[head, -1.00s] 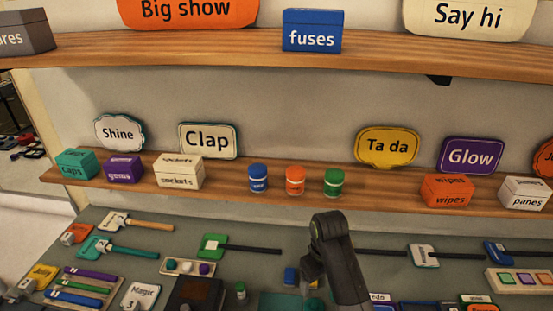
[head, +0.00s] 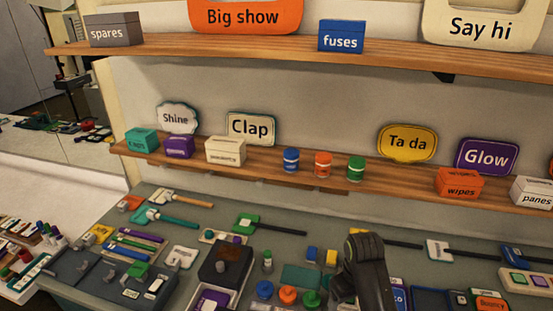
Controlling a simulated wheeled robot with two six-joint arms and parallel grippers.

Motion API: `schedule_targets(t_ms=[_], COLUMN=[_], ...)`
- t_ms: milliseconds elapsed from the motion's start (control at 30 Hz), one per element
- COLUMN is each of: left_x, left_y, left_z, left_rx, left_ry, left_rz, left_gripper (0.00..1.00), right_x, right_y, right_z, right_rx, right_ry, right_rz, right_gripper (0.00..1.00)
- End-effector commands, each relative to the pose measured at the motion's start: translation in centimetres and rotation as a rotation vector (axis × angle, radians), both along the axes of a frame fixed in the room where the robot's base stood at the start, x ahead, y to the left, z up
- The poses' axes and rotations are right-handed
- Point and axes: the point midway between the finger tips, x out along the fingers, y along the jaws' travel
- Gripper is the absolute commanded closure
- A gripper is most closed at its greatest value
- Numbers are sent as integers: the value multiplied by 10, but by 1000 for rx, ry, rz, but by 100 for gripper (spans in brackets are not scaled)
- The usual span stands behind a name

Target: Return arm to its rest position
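One of my dark arms (head: 366,272) rises from the bottom edge, right of centre in the head view. It stands in front of the workbench, bent at its top, and hides part of the bench behind it. I cannot tell from the picture which arm it is. No gripper fingertips show, so neither gripper's opening can be seen. Nothing held by either gripper is visible.
The grey workbench (head: 225,217) carries several paddles, a dark box (head: 226,262), and orange (head: 288,294) and green (head: 310,298) round pieces near the arm. Above are a lower shelf (head: 215,170) with boxes and cans and an upper shelf (head: 260,46).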

Motion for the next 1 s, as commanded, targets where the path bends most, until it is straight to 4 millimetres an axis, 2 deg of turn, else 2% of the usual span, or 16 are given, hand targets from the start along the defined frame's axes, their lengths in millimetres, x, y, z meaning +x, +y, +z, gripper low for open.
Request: schedule_targets(t_ms=[367, 567, 767, 900, 1000], left_x=[-5, -2, -9, -10, -10], left_y=[0, 0, 0, 0, 0], left_z=[0, 0, 0, -1, -1], left_rx=[0, 0, -1, -1, -1], left_ry=[6, 3, 13, 14, 14], left_rz=[2, 1, 2, 3, 3], left_gripper=[64, 64, 64, 64, 64], right_x=[-41, -78, -142, -187, -211], right_y=[-30, -52, -83, -102, -109], right_z=[-27, -40, -49, -43, -35], right_rx=[-3, -12, -34, -52, -60], right_ry=[-49, -93, -168, -228, -262], right_rz=[-99, -174, -285, -353, -386], right_gripper=[22, 22, 22, 22, 22])
